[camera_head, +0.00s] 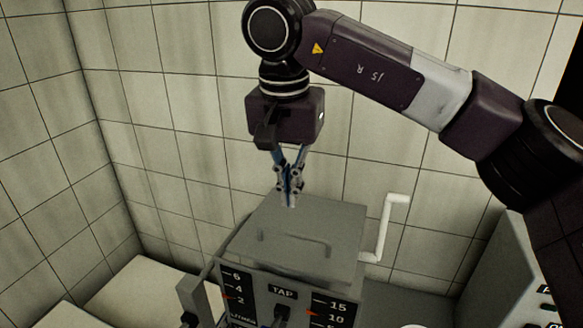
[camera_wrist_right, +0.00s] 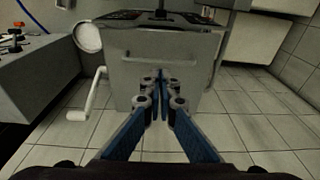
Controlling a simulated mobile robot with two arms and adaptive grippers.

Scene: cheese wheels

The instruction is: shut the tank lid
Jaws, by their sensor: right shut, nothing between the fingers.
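The tank lid (camera_head: 272,222) is a grey metal panel with a bar handle (camera_head: 293,243), lying over the top of the grey tank (camera_head: 234,277). I cannot tell whether it rests fully down on the rim. My right gripper (camera_head: 290,198) is shut and empty, pointing down at the far edge of the lid. Its fingertips overlap that edge in the head view; contact is unclear. In the right wrist view the shut fingers (camera_wrist_right: 161,92) stand in front of a grey panel (camera_wrist_right: 190,65) of the tank. My left gripper is in neither view.
A white crank (camera_head: 385,228) sticks out at the tank's right side and also shows in the right wrist view (camera_wrist_right: 92,97). A front panel with scales and a "TAP" label (camera_head: 283,294) faces me. Tiled walls (camera_head: 180,100) stand behind and left. Another grey unit (camera_head: 510,270) stands right.

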